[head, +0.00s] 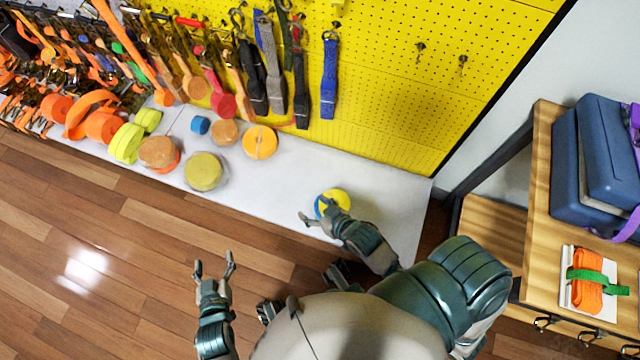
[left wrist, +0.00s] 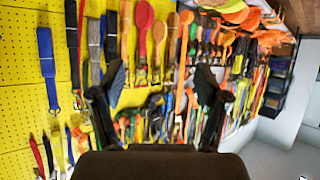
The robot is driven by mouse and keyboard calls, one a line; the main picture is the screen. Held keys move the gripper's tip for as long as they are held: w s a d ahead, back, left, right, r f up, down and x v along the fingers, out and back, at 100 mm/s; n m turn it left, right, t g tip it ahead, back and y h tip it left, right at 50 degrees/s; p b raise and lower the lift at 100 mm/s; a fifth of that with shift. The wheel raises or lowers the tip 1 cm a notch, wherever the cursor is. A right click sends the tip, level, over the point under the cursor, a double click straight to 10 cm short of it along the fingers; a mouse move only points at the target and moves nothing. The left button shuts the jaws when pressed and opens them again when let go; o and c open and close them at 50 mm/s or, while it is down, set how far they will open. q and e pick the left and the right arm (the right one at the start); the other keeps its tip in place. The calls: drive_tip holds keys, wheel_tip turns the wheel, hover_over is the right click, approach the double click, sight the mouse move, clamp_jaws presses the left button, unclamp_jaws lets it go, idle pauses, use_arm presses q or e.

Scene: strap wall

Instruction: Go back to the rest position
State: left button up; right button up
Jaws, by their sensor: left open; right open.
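My left gripper (head: 214,264) is open and empty above the wooden floor, in front of the white shelf. It also shows in the left wrist view (left wrist: 160,82), with its two fingers spread and nothing between them. My right gripper (head: 314,208) is open over the front part of the white shelf, right at a yellow and blue strap roll (head: 338,197). One finger overlaps the roll in the head view; I cannot tell whether they touch.
The white shelf (head: 285,185) carries several strap rolls. A wooden table (head: 540,200) at right holds blue cases (head: 600,150) and an orange strap bundle (head: 587,282). Floor (head: 130,270) at left is clear.

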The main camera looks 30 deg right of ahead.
drive_tip(key=shift+n+t, duration=0.4)
drive_tip(key=shift+t, duration=0.4)
drive_tip(key=r, duration=0.3)
drive_tip(key=s+d+r, duration=0.1)
drive_tip(key=shift+s+r, duration=0.1)
drive_tip(key=shift+r, duration=0.3)
